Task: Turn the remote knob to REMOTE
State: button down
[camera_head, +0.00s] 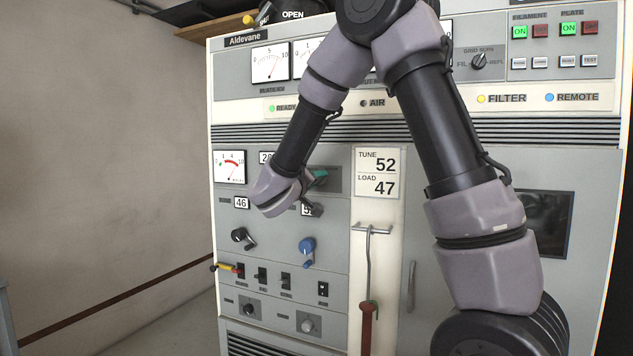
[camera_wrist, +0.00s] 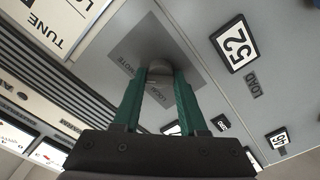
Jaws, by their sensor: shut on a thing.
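The remote knob (camera_wrist: 160,69) is a small grey knob on a darker grey plate (camera_wrist: 186,47) in the wrist view. The plate's lettering, which seems to read LOCAL and REMOTE, lies beside the knob and is partly covered. My gripper (camera_wrist: 162,80) has its two green fingers on opposite sides of the knob and is shut on it. Which way the knob points cannot be told. In the head view my gripper (camera_head: 319,177) is at the plate (camera_head: 334,179) on the cabinet front, and the knob is hidden there. The blue REMOTE lamp (camera_head: 549,97) looks lit.
A card reading TUNE 52, LOAD 47 (camera_head: 377,173) is right of the plate. Below are a black crank knob (camera_head: 240,236), a blue crank knob (camera_head: 307,246) and several switches. A hooked rod with a red handle (camera_head: 369,315) hangs on the cabinet. Free room lies left.

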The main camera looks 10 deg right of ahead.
jog(key=shift+f, duration=0.1)
jog(key=shift+c, duration=2.4)
grip_release()
jog(key=v, duration=1.1)
